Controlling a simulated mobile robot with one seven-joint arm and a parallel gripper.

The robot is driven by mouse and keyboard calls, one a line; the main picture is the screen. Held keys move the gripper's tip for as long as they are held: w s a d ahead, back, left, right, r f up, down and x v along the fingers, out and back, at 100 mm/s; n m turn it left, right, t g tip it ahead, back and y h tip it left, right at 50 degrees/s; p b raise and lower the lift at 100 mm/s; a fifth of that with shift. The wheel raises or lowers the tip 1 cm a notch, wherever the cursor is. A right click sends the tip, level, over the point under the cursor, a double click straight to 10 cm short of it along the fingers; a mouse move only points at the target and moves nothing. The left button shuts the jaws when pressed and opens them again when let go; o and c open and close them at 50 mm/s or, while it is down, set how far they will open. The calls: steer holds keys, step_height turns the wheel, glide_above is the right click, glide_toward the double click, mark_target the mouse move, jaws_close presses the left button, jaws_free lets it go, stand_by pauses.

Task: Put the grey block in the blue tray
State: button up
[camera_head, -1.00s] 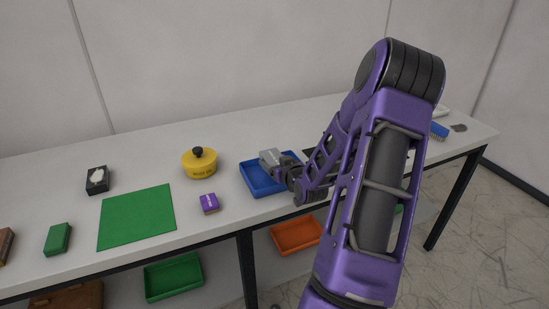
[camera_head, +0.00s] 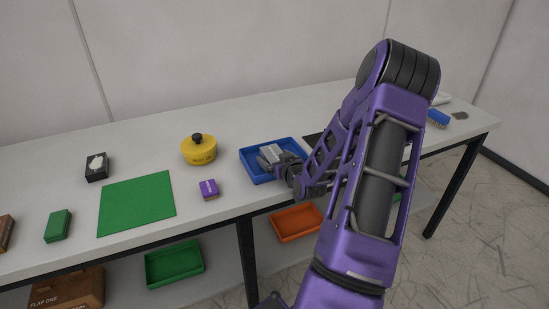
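The blue tray (camera_head: 247,160) stands on the table near its middle, left of my arm. My gripper (camera_head: 270,157) reaches in from the right and is low over the tray, its end within the tray's outline. A light grey block (camera_head: 271,151) shows at the fingertips, inside the tray's outline. The fingers and wrist hide part of the block and part of the tray. I cannot tell whether the fingers still press on the block or whether it touches the tray floor.
Left of the tray are a yellow round container (camera_head: 199,154), a purple block (camera_head: 208,189), a green mat (camera_head: 137,203), a black box (camera_head: 96,167) and a green block (camera_head: 58,226). A blue brush (camera_head: 437,118) lies far right. Green (camera_head: 174,265) and orange (camera_head: 297,224) trays sit below.

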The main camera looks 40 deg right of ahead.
steer(key=shift+r, duration=0.15)
steer(key=shift+s+r, duration=0.1)
steer(key=shift+s, duration=0.2)
steer(key=p+v, duration=0.1)
steer(key=v, duration=1)
steer(key=shift+s+a, duration=0.15)
